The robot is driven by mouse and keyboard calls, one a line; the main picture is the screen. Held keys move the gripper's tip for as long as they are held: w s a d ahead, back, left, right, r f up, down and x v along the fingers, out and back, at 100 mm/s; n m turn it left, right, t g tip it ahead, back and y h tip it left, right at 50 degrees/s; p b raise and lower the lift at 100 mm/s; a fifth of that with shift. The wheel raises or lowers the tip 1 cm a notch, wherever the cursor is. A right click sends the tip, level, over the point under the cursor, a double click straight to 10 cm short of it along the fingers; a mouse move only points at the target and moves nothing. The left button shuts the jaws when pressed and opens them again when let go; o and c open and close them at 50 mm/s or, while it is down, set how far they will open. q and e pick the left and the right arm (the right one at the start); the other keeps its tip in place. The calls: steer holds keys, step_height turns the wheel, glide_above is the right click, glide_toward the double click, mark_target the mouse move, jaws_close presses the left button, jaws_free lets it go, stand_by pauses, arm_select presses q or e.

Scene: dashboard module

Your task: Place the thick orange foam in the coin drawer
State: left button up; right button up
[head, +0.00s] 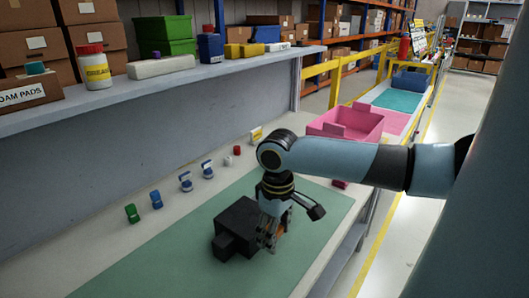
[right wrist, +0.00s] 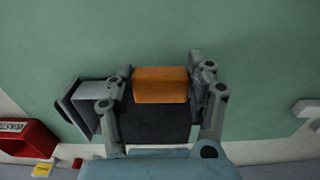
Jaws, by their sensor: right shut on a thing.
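My right gripper (head: 268,242) comes in from the right and points down beside the black dashboard module (head: 238,222) on the green mat. In the right wrist view, my right gripper (right wrist: 160,85) is shut on the thick orange foam (right wrist: 160,85), a block between its two fingers. A sliver of the foam (head: 264,240) shows between the fingers in the head view. The black module (right wrist: 155,122) lies just below the foam in the wrist picture. A smaller black block (head: 224,246) juts from the module's near side; I cannot tell whether it is the coin drawer. My left gripper is not in view.
Several small green, blue, white and red items stand along the wall side of the bench, such as a green one (head: 132,213). A pink bin (head: 348,122) stands beyond my arm. The green mat (head: 150,265) is clear near its front.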

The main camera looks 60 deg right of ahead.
mark_target(268, 263)
steer(key=shift+w+a+f, duration=0.15)
steer(key=shift+a+f, duration=0.2)
steer(key=shift+a, duration=0.3)
steer(key=shift+w+a+f, duration=0.1)
steer(key=shift+a+f, duration=0.25)
steer(key=shift+a, duration=0.25)
steer(key=shift+a+f, duration=0.15)
steer(key=shift+f, duration=0.1)
step_height(268, 263, down, 4)
steer(key=shift+r, duration=0.25)
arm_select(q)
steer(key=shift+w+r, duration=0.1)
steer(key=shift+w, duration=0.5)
arm_select(e)
steer(key=shift+f, duration=0.15)
steer(key=o, duration=0.8)
steer(key=shift+f, duration=0.1)
